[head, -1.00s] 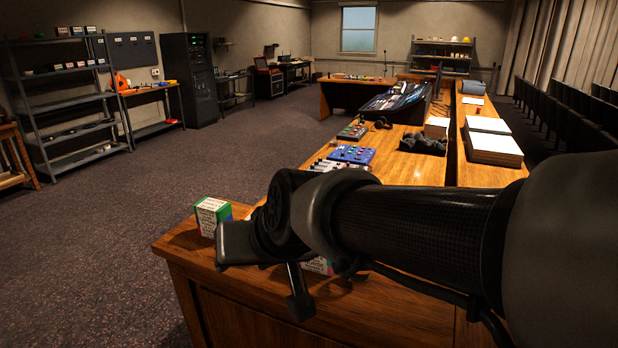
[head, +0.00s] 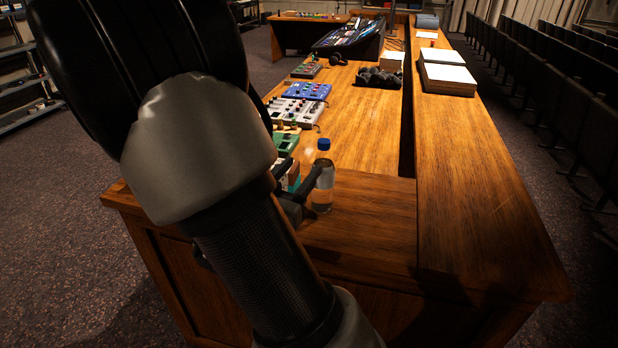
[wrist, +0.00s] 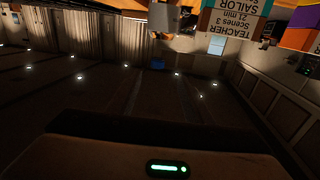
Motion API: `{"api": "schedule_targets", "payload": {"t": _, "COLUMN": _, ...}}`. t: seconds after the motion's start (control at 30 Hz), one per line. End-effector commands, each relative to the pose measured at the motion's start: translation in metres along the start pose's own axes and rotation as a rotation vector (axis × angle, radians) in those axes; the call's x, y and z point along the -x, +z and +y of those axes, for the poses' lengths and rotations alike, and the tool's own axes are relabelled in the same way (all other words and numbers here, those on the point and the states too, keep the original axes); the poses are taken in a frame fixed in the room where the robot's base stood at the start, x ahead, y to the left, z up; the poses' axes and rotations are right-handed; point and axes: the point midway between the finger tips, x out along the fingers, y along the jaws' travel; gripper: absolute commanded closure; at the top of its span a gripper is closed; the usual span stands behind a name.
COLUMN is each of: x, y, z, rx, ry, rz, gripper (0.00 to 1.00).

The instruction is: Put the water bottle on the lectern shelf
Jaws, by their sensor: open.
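The water bottle (head: 323,188), clear with a blue cap, stands upright on the wooden desk in the head view. My gripper (head: 306,188) is open just left of the bottle, with one dark finger reaching close to its side. I cannot tell whether they touch or whether the bottle is between the fingers. My arm hides part of the desk's left end. The bottle is not clearly made out in the dark wrist view. I cannot identify a lectern shelf in either view.
Green-and-white boxes stand behind my gripper; lettered boxes (wrist: 235,20) show in the wrist view. Mixers (head: 297,108), a dark foam-like item (head: 380,78) and paper stacks (head: 447,78) lie farther back. The raised right ledge (head: 480,190) is clear in front. Seats line the right.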

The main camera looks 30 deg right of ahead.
Motion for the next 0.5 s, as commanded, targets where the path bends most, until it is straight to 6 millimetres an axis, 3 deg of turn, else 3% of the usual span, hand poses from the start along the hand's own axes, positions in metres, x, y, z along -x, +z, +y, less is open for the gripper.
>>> {"api": "schedule_targets", "payload": {"t": 0.3, "x": -0.069, "y": -0.001, "z": 0.002, "rx": -0.001, "ry": 0.005, "rz": 0.0, "gripper": 0.54}}
{"api": "schedule_targets", "payload": {"t": 0.5, "x": -0.103, "y": 0.0, "z": 0.001, "rx": -0.002, "ry": 0.001, "rz": -0.001, "gripper": 0.54}}
